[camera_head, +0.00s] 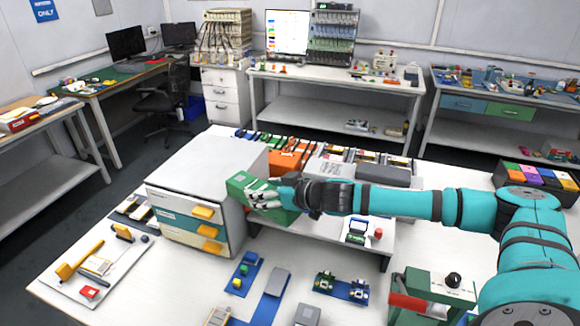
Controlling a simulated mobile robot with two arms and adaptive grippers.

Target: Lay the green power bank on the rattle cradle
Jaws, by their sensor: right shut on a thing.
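My right gripper (265,195) reaches in from the right and is shut on a green box-shaped thing (240,183), which looks like the green power bank. The gripper covers part of it. It is at the right side of the white drawer cabinet, in front of the orange items; I cannot tell whether it touches anything below. I cannot tell for sure which thing is the rattle cradle. My left gripper is not in view.
The white drawer cabinet (180,190) with yellow handles stands close left of the gripper. Blue stands (246,272) with small parts lie in front. A green and red fixture (430,285) is at the front right. Bare white table (190,285) shows between them.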

